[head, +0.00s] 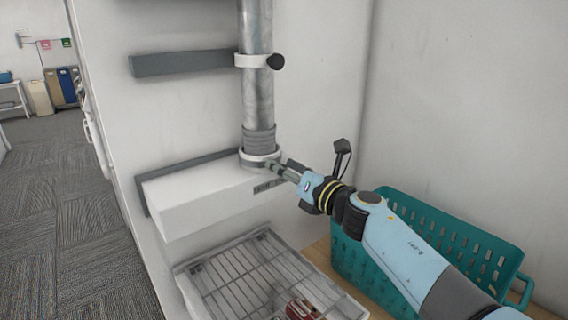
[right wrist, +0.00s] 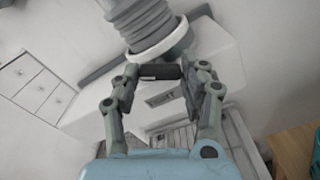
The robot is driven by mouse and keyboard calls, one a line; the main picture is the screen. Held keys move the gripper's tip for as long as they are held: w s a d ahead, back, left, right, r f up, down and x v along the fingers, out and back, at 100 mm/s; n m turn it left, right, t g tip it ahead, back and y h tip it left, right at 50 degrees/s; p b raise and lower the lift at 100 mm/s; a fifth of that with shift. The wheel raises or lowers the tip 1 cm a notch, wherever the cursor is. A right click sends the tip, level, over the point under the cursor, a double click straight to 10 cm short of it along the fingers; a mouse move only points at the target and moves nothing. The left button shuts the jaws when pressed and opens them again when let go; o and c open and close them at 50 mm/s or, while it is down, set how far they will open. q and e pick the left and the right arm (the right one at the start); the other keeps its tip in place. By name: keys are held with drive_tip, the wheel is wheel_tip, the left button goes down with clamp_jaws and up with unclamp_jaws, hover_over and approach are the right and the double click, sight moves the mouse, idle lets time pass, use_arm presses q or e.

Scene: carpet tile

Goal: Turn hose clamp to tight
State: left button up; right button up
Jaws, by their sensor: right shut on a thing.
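A hose clamp, a white ring (head: 250,163), goes around the foot of the ribbed grey hose (head: 259,141), just above a white box (head: 205,203). In the right wrist view the ring (right wrist: 158,48) sits under the ribbed hose (right wrist: 142,20), with a small dark tab (right wrist: 158,72) at its near side. My right gripper (head: 276,167) reaches in from the right. Its two fingers are shut on the tab, which shows between the fingertips (right wrist: 167,74). A dark label (right wrist: 160,99), partly legible as "IGHT", is on the box below. My left gripper is out of view.
A metal pipe (head: 257,95) rises from the hose, with a white bracket and black knob (head: 276,62) higher up. A wire rack (head: 230,272) lies below the box. A teal basket (head: 440,230) stands at the right, behind and below my right arm. Carpet is clear at left.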

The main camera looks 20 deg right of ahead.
drive_tip(key=shift+s+f+m+p, duration=0.15)
drive_tip(key=shift+m+p, duration=2.75)
drive_tip(key=shift+m, duration=4.6)
drive_tip(key=shift+w+f+m+p, duration=0.1)
drive_tip(key=shift+m+p, duration=2.75)
drive_tip(key=shift+m, duration=4.65)
drive_tip(key=o, duration=1.2)
drive_tip(key=shift+c, duration=0.2)
drive_tip(key=shift+r, duration=0.1)
